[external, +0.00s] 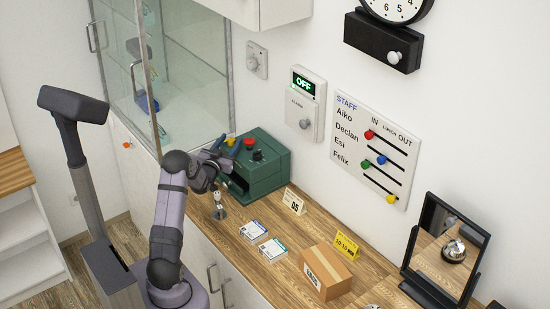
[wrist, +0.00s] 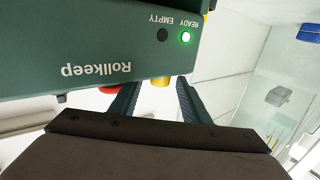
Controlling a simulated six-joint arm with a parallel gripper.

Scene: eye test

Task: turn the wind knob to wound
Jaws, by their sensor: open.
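A green box (external: 255,165) stands at the back left of the counter. A black box (external: 382,42) under the wall clock carries a silver knob (external: 395,57). No readable label shows which knob is the wind knob. My gripper (external: 220,163) is open at the left side of the green box. In the wrist view the gripper (wrist: 157,90) has the green box (wrist: 80,45) close ahead, with its "READY" lamp lit green. Nothing shows between the fingers except a yellow part beyond; contact is unclear.
A wall panel (external: 308,95) reads "OFF" and has its own knob. A staff board (external: 375,148) with sliders hangs beside it. Cards, a carton (external: 326,273), a yellow sign and a mirror (external: 440,250) stand along the counter. A glass cabinet (external: 185,70) stands at the left.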

